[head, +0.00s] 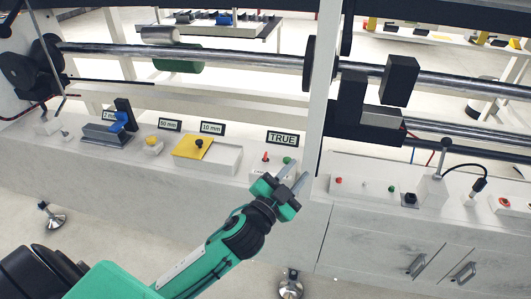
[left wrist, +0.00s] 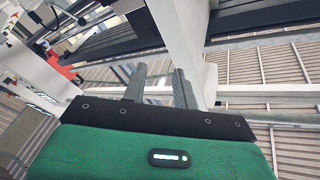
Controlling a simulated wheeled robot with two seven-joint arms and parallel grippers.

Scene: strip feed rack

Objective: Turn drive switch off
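A white box with a red button (head: 265,157) and a green button (head: 286,160) stands below the TRUE sign (head: 282,138) in the head view. I cannot tell for sure which control is the drive switch. My left gripper (head: 295,178) is just in front and to the right of this box, its fingers apart and nothing between them. The left wrist view also shows the two fingers apart (left wrist: 159,85), pointing towards a white post. A small red patch (left wrist: 65,71) shows at the left there. The right gripper is not in view.
A white post (head: 322,95) rises close beside the left gripper. Left along the ledge are a yellow block (head: 193,147) and a blue clamp (head: 118,122). To the right are a red button (head: 338,181), a green button (head: 391,189) and a black knob (head: 409,198). Metal rollers run behind.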

